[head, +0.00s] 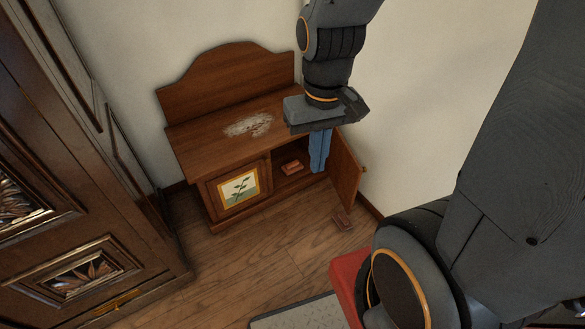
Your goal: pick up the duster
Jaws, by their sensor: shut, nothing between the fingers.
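My gripper (317,168) points down with its blue fingers shut and nothing held. It hangs in front of the open right compartment of a wooden cabinet (215,157). A small reddish-brown block (292,167) lies inside that compartment, left of the fingers and apart from them. Either could be the duster; I cannot tell which. My gripper's body hides part of the cabinet's top right and the compartment's upper edge.
The cabinet's right door (346,176) stands open, just right of my fingers. A pale dusty patch (249,125) lies on the cabinet top. A dark carved armoire (75,215) stands at the left. A grey mat (300,314) lies at the bottom; the wooden floor between is clear.

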